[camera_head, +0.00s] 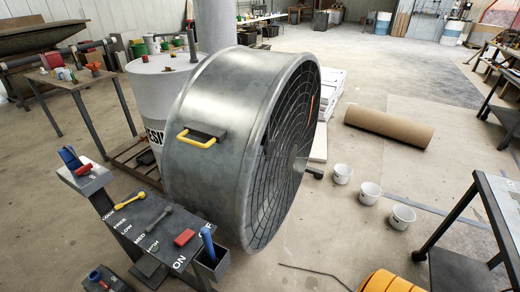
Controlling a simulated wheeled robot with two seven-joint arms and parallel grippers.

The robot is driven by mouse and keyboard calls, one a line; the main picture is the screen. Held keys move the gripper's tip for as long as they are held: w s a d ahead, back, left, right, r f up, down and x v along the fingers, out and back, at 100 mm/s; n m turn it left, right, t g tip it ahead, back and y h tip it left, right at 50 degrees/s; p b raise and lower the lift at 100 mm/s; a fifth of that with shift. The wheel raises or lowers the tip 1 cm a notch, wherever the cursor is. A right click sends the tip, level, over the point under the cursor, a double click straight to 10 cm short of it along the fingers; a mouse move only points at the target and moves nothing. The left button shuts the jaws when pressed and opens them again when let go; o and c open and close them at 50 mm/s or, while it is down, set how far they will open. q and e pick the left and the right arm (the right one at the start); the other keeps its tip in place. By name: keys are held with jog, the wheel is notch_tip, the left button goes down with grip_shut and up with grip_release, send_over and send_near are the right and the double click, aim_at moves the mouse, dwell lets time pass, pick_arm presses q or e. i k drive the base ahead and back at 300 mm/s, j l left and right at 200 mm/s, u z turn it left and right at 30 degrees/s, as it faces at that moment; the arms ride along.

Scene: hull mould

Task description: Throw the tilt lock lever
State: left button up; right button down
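A dark control panel (145,238) stands at the lower left, beside a large grey drum fan. A yellow lever (130,200) lies along its far left part, near small white lettering that is hard to read. It looks like the tilt lock lever, but I cannot tell its position for certain. A grey lever (159,218) sits nearer, by words such as LOW and MED. A red switch (184,237) is at the right, near the word ON. Neither of my grippers shows in the view.
The drum fan (225,120), with a yellow side handle (198,138), stands right behind the panel. White buckets (369,193) and a brown roll (389,127) lie on open floor to the right.

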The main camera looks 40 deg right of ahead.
aim_at(141, 195)
jog(key=i+j+z, duration=0.3)
jog(key=i+j, duration=0.2)
jog(key=j, duration=0.15)
jog(key=i+j+z, duration=0.15)
jog(key=j, duration=0.25)
jog(key=i+j+z, duration=0.15)
jog(key=i+j, duration=0.15)
jog(key=j, duration=0.1)
